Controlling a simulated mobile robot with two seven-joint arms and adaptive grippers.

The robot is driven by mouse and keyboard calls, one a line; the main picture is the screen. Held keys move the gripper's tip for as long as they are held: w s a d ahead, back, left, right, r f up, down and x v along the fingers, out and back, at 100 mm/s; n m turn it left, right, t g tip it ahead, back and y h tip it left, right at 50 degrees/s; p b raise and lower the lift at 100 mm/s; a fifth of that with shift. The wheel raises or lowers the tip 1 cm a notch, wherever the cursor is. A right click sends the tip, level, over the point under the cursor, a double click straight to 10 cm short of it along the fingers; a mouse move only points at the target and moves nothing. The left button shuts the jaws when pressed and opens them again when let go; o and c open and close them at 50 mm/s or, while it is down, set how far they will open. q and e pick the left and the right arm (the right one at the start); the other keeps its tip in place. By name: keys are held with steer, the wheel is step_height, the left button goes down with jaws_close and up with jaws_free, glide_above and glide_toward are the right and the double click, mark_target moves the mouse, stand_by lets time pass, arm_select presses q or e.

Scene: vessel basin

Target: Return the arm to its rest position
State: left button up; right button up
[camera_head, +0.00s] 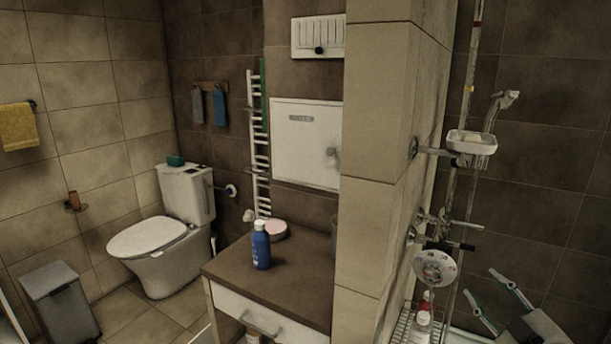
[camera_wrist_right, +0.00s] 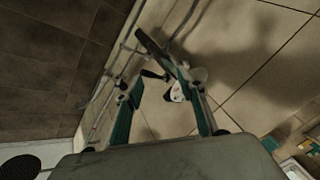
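My right gripper (camera_head: 481,282) is at the lower right of the head view, in front of the dark shower wall. Its two green-lined fingers are spread apart with nothing between them. My left gripper and arm are not in view.
A red and white bottle (camera_head: 423,318) is in a wire rack below. A blue bottle (camera_head: 261,246) stands on the cabinet (camera_head: 290,287).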

steer(key=s+a+f+m+g, duration=0.1)
steer(key=s+a+f, duration=0.3)
steer(key=f, duration=0.4)
steer(key=s+a+f+m+g+y, duration=0.1)
steer(key=s+a+f+g, duration=0.2)
steer(key=f, duration=0.6)
steer(key=s+a+f+m, duration=0.1)
steer(key=s+a+f, duration=0.35)
steer(key=f, duration=0.35)
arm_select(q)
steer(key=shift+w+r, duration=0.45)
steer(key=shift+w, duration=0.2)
arm_select(e)
steer(key=s+a+f+m+g+y, duration=0.1)
steer(key=s+a+f+m+g, duration=0.1)
steer(key=s+a+f, duration=0.6)
steer(key=s+f, duration=0.1)
steer(key=s, duration=0.1)
steer(key=shift+s+f+g, duration=0.3)
steer(key=shift+f+g, duration=0.1)
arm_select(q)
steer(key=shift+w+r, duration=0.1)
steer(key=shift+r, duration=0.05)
arm_select(e)
steer(key=shift+a, duration=0.1)
